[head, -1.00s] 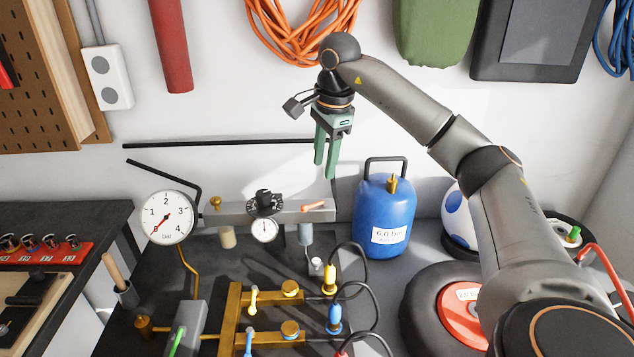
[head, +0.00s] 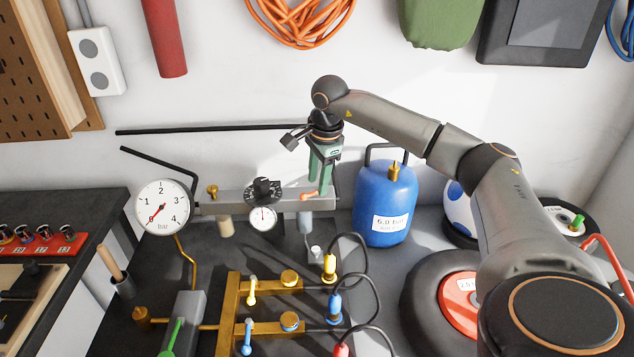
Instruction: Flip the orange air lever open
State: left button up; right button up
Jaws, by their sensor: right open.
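The orange air lever (head: 308,196) is a short handle lying roughly level along the right part of the grey manifold bar (head: 230,209). My right gripper (head: 318,190) has green fingers pointing down, spread apart and empty. Its fingertips overlap the area of the lever in the head view, with one finger in front of or just beside the lever's right end. I cannot tell whether they touch. My left gripper is not in view.
A round pressure gauge (head: 163,208) stands left of the bar, its needle near zero. A black dial (head: 263,189) and small gauge (head: 263,219) sit mid-bar. A blue tank (head: 385,206) stands close right of the gripper. Brass valves (head: 288,281) and hoses (head: 372,290) lie in front.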

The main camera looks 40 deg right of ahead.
jog(key=shift+w+f, duration=0.2)
jog(key=shift+f, duration=0.7)
jog(key=shift+c, duration=0.2)
grip_shut()
